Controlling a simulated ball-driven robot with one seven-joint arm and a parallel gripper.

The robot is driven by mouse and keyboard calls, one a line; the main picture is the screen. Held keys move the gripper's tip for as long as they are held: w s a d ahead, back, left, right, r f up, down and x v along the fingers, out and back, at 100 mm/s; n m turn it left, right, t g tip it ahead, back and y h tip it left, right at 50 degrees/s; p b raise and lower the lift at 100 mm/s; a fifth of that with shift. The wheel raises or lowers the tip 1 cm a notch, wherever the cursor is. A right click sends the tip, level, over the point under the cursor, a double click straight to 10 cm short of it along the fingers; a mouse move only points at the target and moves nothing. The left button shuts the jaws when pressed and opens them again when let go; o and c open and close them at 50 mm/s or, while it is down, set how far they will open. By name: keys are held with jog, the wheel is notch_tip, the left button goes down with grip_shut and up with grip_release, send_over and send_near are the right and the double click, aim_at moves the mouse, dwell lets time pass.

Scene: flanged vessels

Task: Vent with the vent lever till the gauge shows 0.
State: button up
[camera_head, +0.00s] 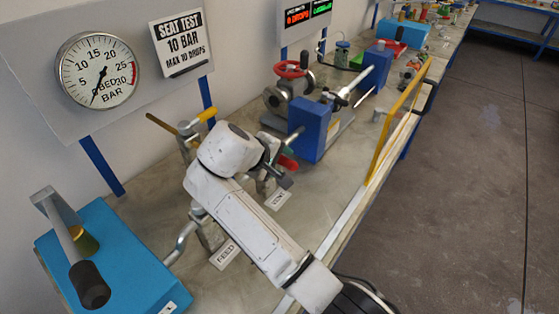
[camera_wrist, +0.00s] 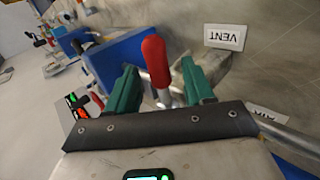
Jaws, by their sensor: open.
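The vent lever has a red grip (camera_wrist: 155,62) on a metal stem, beside a VENT label (camera_wrist: 225,37). In the wrist view my gripper (camera_wrist: 161,80) is open, its green fingers standing on either side of the lever with gaps showing. In the head view only part of the red grip (camera_head: 288,163) shows past my gripper (camera_head: 284,176), and the valve is mostly hidden by my arm. The round gauge (camera_head: 112,62) on the panel has its black needle pointing down-left, near the low end of the scale. Its exact reading is too small to tell.
A FEED label (camera_head: 225,255) lies on the bench left of the VENT label. A yellow-handled lever (camera_head: 205,115) stands behind my arm. A blue pump box (camera_head: 130,262) with a handle is at left. A blue block (camera_head: 311,130) stands close behind the vent lever.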

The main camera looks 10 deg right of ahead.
jog(key=b+v, duration=0.1)
jog(key=v, duration=0.9)
jog(key=shift+s+a+r, duration=0.2)
jog(key=s+d+f+m+y, duration=0.1)
jog(key=s+d+f, duration=0.3)
jog(key=f, duration=0.2)
jog(key=s+d+f+m+g+y, duration=0.1)
jog(key=s+d+f+y, duration=0.1)
jog(key=f, duration=0.3)
jog(key=s+d+f+m+y, duration=0.1)
jog(key=s+d+f, duration=0.4)
jog(key=f, duration=0.1)
jog(key=shift+s+d+f+y, duration=0.3)
jog(key=shift+s+f+y, duration=0.05)
jog(key=shift+y, duration=0.05)
jog(key=s+d+f+m+g+y, duration=0.1)
jog(key=s+d+f, duration=0.3)
jog(key=s, duration=0.8)
jog(key=s+d+f+m+g+y, duration=0.1)
jog(key=s+d+f+m, duration=0.3)
jog(key=s, duration=0.9)
jog(key=shift+s+d+f+g, duration=0.3)
jog(key=shift+d+f+g, duration=0.2)
jog(key=shift+d+g, duration=0.35)
dwell(1.4)
